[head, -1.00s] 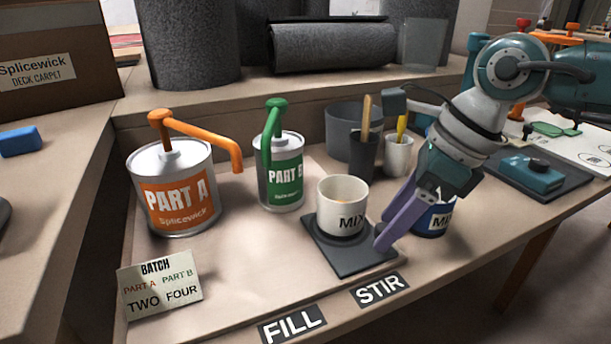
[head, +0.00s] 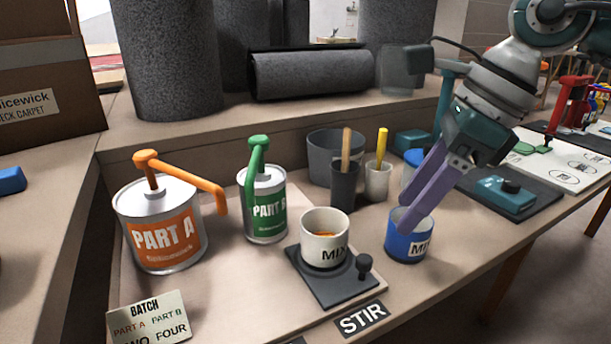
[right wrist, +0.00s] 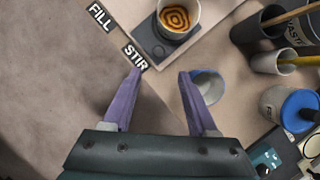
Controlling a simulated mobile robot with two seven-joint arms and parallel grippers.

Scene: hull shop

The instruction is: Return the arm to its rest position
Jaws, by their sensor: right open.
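My right gripper (head: 420,195) is open and empty. In the head view its purple fingers hang above and in front of the blue MIX cup (head: 405,247). In the right wrist view the open fingers (right wrist: 160,80) point toward the bench, with the blue cup (right wrist: 210,84) partly behind the right finger. The white MIX cup (head: 325,250) stands on the dark stand (head: 335,288) with a knob, apart from the gripper. An orange-brown swirl (right wrist: 176,18) shows inside it in the right wrist view. My left gripper is not in view.
The PART A can (head: 160,250) and PART B can (head: 265,222) with pumps stand at left. Holders with sticks (head: 344,188) and a grey bin (head: 325,148) stand behind. A teal device (head: 505,193) lies on a dark mat at right. The bench front is clear around the STIR label (head: 362,317).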

